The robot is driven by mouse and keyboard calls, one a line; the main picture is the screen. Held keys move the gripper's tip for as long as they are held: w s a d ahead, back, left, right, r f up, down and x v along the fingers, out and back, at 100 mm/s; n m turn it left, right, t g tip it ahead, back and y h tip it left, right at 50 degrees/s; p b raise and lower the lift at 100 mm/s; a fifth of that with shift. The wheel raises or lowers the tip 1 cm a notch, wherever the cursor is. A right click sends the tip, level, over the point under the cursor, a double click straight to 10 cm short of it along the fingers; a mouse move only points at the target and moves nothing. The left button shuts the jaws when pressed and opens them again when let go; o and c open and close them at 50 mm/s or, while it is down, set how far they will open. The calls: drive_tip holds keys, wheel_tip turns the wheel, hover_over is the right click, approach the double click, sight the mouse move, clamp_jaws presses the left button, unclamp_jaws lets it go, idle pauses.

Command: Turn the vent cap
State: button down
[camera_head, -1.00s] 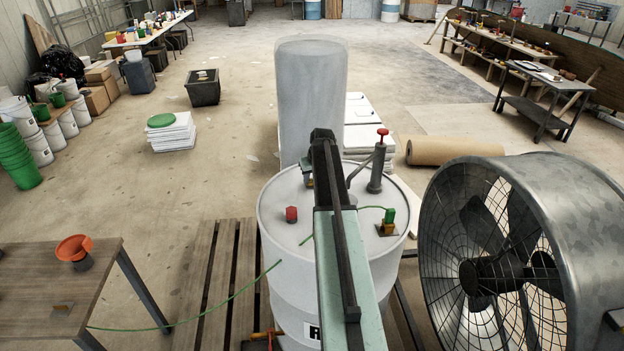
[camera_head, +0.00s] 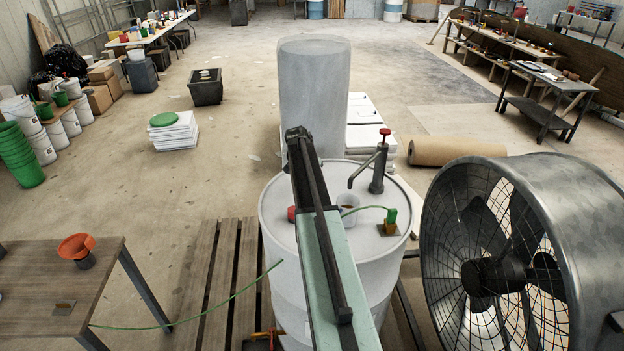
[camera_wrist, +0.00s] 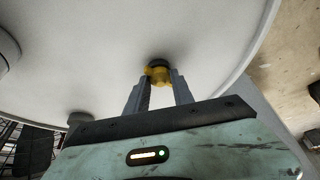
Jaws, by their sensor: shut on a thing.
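A yellow cap (camera_wrist: 159,73) with a dark top sits on the pale drum lid, which also shows in the wrist view (camera_wrist: 110,35). My gripper (camera_wrist: 161,84) has its two grey fingers on either side of the yellow cap and is shut on it. In the head view my arm crosses above the white drum (camera_head: 285,255) and hides the cap and the fingers. I cannot tell from these frames how far the cap is turned.
On the drum stand a red cap (camera_head: 292,213), a hand pump (camera_head: 377,172), a pale cup (camera_head: 348,209) and a green hose fitting (camera_head: 391,218). A green hose (camera_head: 235,294) runs left to a table (camera_head: 45,270). A large fan (camera_head: 540,230) stands close on the right.

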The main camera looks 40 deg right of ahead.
drive_tip(key=shift+w+m+g, duration=0.1)
drive_tip(key=shift+m+g, duration=0.2)
drive_tip(key=shift+m, duration=0.5)
drive_tip(key=c, duration=1.1)
unclamp_jaws()
drive_tip(key=shift+r, duration=0.1)
drive_tip(key=p+v, duration=0.7)
drive_tip(key=shift+a+r, duration=0.2)
drive_tip(key=shift+r, duration=0.05)
